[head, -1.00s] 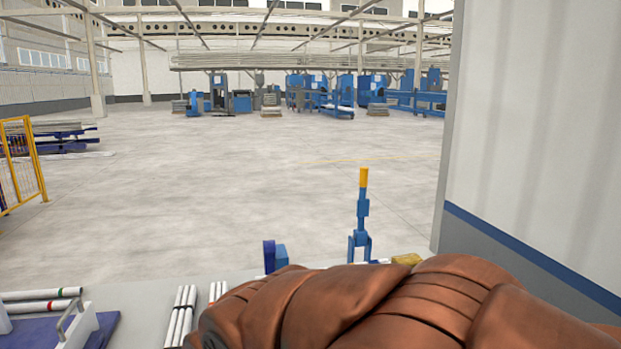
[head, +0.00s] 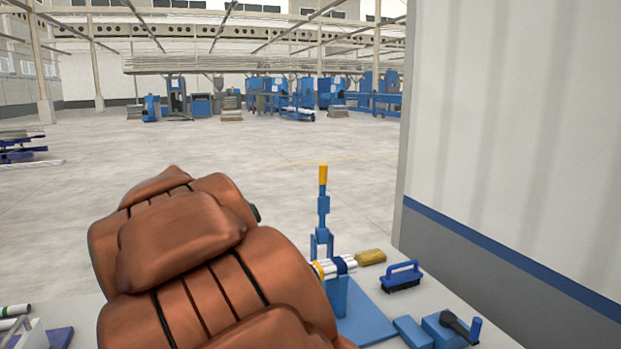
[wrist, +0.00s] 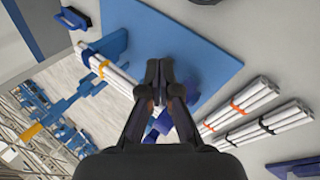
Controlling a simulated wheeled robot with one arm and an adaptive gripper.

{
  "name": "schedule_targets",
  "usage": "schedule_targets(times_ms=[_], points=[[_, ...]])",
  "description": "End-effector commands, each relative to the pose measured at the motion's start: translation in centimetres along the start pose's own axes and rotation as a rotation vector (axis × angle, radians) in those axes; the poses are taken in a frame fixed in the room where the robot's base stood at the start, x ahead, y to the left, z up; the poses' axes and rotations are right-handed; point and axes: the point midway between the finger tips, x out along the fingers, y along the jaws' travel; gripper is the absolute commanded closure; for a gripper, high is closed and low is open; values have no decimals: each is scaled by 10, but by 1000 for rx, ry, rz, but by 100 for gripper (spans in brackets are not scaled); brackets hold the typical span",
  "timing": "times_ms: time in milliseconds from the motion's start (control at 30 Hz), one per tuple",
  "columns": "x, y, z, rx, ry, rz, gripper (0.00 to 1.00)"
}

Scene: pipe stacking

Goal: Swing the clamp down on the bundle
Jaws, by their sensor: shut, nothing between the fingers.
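The clamp (head: 323,205) is a blue lever with a yellow tip, standing upright behind the bundle in the head view. The bundle (head: 328,268) of white pipes rests on the blue fixture (head: 362,318), with a yellow and a dark blue band. In the wrist view the bundle (wrist: 120,80) lies at upper left, and the clamp lever (wrist: 62,107) points to lower left with its orange-yellow tip out. My gripper (wrist: 158,68) is shut and empty above the blue plate, right of the bundle and apart from the lever. In the head view my arm hides my gripper.
A blue-handled brush (head: 401,277) and a tan block (head: 371,257) lie right of the bundle. A blue device with a black lever (head: 455,325) is at the front right. Two banded pipe bundles (wrist: 240,105) lie at right in the wrist view. A wall (head: 490,130) stands at right.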

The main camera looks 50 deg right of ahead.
Motion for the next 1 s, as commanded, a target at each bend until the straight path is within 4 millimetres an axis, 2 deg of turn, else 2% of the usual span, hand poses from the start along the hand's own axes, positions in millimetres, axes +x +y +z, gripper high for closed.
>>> schedule_targets(times_ms=[33, 200, 400, 500, 800, 1000], points=[[4, 22, -17, 15, 0, 58, 100], [5, 94, -69, 34, 12, 254, 100], [4, 166, -127, 22, 23, 473, 100], [5, 196, -156, 6, 28, 573, 100], [17, 262, -236, -65, 63, 828, 100], [28, 287, -275, -99, 101, 943, 100]])
